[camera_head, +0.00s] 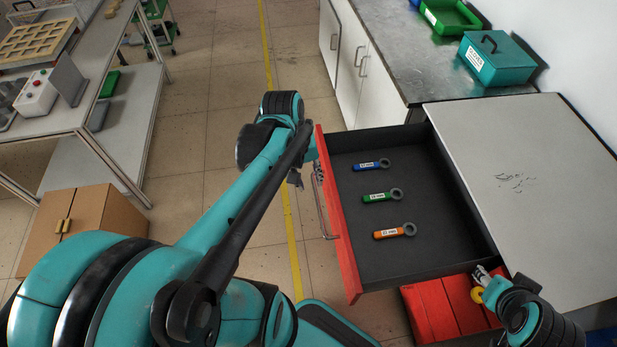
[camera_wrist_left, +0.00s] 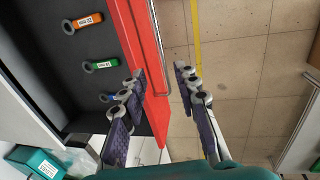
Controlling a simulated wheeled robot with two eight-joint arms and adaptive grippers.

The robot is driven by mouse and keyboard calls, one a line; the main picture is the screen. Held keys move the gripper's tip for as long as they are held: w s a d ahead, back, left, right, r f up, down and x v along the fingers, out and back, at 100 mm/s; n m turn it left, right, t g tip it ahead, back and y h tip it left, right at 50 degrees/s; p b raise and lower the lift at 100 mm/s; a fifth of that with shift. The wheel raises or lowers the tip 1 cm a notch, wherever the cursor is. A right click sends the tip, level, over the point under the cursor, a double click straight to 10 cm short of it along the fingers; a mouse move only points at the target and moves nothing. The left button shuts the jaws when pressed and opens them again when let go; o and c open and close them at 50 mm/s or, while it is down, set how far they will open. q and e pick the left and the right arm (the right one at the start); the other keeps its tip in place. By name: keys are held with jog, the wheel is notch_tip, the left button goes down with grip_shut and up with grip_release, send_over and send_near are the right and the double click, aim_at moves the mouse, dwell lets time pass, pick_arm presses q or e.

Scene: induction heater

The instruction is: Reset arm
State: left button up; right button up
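My left gripper (camera_head: 297,180) is mostly hidden behind its own arm in the head view, beside the red front of the open drawer (camera_head: 340,228). In the left wrist view, its fingers (camera_wrist_left: 160,75) are spread apart with nothing gripped. The drawer's metal handle (camera_wrist_left: 157,60) appears between the fingers there; I cannot tell how near it is. My right gripper (camera_head: 485,276) is at the lower right, near the drawer's corner, small, with its finger opening unclear. A yellow round piece (camera_head: 477,295) shows beside it.
The drawer holds blue (camera_head: 371,165), green (camera_head: 382,196) and orange (camera_head: 395,231) ring-ended tools. A grey worktop (camera_head: 555,180) lies to its right. A teal box (camera_head: 496,58) and green bin (camera_head: 449,17) stand behind. Open floor (camera_head: 225,125) separates the drawer from the left bench.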

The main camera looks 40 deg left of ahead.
dwell(0.4)
pick_arm(q)
jog(key=d+r+m+t+y+b, duration=0.1)
jog(key=d+r+m+t, duration=0.1)
jog(key=d+m+t, duration=0.3)
jog(key=shift+d+r+m+t+y, duration=0.3)
jog(key=shift+d+m, duration=1.7)
jog(key=shift+d, duration=0.65)
